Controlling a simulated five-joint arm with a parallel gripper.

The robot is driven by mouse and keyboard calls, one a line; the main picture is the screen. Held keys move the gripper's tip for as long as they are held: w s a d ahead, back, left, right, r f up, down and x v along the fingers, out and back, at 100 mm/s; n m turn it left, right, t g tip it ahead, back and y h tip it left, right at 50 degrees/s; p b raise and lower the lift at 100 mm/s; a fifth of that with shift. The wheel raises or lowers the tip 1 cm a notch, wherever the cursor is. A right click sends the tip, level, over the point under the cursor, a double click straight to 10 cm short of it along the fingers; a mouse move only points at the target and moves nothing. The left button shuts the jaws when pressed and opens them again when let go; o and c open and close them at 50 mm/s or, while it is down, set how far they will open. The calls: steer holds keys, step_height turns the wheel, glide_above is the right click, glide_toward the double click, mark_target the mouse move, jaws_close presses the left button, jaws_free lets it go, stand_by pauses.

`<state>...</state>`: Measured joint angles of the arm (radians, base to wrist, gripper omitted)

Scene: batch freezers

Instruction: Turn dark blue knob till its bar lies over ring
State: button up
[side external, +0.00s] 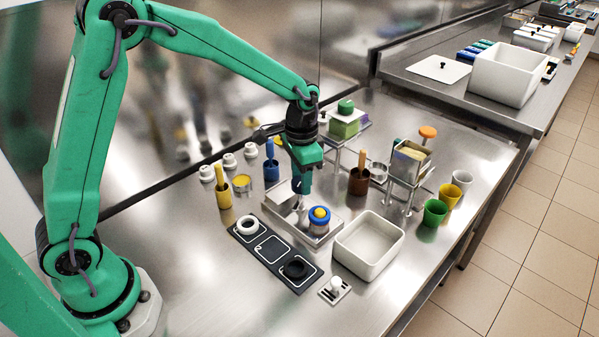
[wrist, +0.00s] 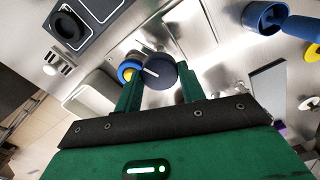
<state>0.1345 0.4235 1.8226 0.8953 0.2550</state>
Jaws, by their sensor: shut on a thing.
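In the wrist view the dark blue knob (wrist: 161,71) is a round disc with a short pale bar (wrist: 151,72) near its left side, towards the blue and yellow round piece (wrist: 128,73). My gripper (wrist: 159,82) has one finger on each side of the knob and is shut on it. In the side view my gripper (side external: 301,188) points down at the metal plate (side external: 318,238) and hides most or all of the knob. The blue and yellow piece (side external: 319,216) stands just right of it. I cannot make out a separate ring mark.
A white bin (side external: 369,246) stands close on the right. A black tray (side external: 272,252) with a white ring (side external: 247,226) and a black ring (side external: 295,268) lies in front. A blue cup (side external: 271,170) and a brown cup (side external: 359,181) stand behind. The front-left counter is clear.

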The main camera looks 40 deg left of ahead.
steer(key=n, duration=1.3)
stand_by(0.4)
steer(key=o, duration=1)
steer(key=shift+c, duration=0.2)
steer(key=shift+r, duration=0.15)
steer(key=shift+r, duration=3.8)
